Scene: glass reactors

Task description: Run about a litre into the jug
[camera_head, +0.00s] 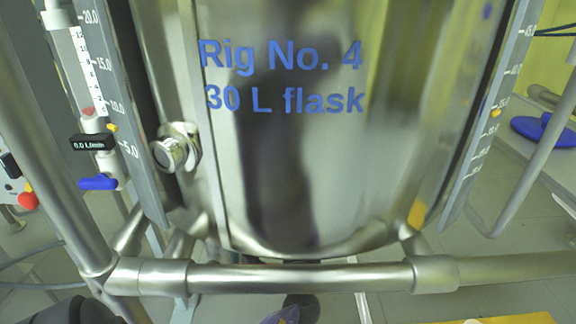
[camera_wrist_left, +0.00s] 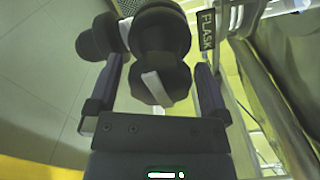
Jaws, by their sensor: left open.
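In the left wrist view my left gripper (camera_wrist_left: 158,65) is open. Its two fingers stand either side of a dark valve knob (camera_wrist_left: 160,82) with a white stripe, and I cannot tell whether either finger touches it. The knob joins a dark valve body (camera_wrist_left: 120,35), beside a tag reading FLASK (camera_wrist_left: 207,32). In the head view a shiny steel vessel (camera_head: 390,130) marked "Rig No. 4, 30 L flask" fills the middle. I cannot make out the jug in either view. My right gripper is in neither view.
A steel rail (camera_head: 290,277) crosses below the vessel, with a slanting post (camera_head: 45,150) at left. Beside it are a display reading 0.0 L/min (camera_head: 93,142) and a blue handle (camera_head: 98,182). Graduated scales (camera_head: 490,120) flank the vessel. A blue round object (camera_head: 545,130) lies at right.

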